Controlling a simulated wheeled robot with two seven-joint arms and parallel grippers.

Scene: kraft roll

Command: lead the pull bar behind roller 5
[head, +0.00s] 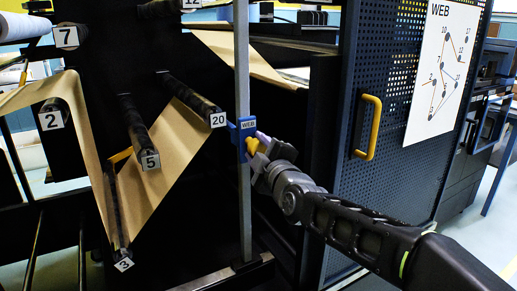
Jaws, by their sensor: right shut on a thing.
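The block seems to be the end of the pull bar; the rest of the bar is hidden. The yellow part at the fingers is small and partly covered. My left gripper is not in view.
Roller 2 (52,118) carries web at the left, with roller 7 (70,37) above. The grey post (242,60) stands close to my right gripper. A perforated dark door with a yellow handle (368,127) and a WEB diagram (442,72) stands right, near my right arm.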

